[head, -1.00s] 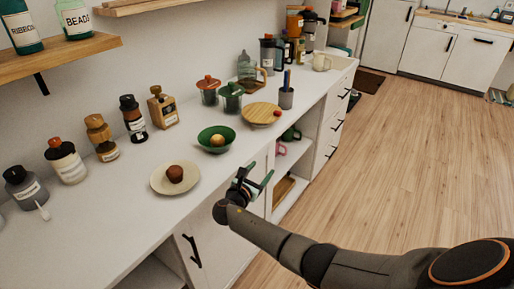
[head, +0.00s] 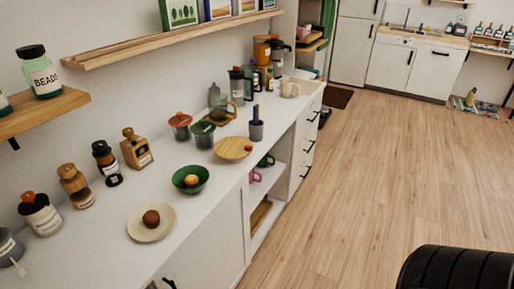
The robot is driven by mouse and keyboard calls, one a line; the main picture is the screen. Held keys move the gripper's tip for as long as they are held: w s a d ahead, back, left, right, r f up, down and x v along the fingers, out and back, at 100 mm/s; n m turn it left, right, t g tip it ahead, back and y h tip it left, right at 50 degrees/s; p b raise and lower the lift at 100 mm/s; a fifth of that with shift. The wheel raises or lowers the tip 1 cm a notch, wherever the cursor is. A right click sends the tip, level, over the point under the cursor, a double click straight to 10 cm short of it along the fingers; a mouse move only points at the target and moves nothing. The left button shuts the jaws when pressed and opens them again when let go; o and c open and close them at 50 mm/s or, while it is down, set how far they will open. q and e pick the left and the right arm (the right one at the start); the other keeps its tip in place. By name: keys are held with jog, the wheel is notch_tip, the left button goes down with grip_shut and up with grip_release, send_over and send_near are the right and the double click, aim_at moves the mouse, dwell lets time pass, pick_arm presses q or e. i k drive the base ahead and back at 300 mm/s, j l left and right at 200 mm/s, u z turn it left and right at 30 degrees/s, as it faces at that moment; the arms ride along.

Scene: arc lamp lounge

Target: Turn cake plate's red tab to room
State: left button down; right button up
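A round wooden plate (head: 230,149) lies on the white counter, right of the green bowl. It looks like the cake plate, with nothing on top. A small red tab (head: 248,148) shows at its right edge, on the side toward the counter's front edge and the open floor. Neither of my grippers is in view. Only a dark part of my own body shows at the bottom right corner.
On the white counter (head: 98,235), a green bowl (head: 179,184) holds a yellowish item, and a cream plate (head: 139,230) holds a brown one. Lidded jars (head: 202,134) stand behind the wooden plate, with a dark pen cup (head: 256,131) beyond it. The wood floor (head: 370,190) at right is clear.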

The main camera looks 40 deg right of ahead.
aim_at(235, 147)
jog(key=i+l, duration=0.1)
jog(key=l, duration=1.7)
jog(key=i+l+u, duration=0.15)
jog(key=l, duration=1.65)
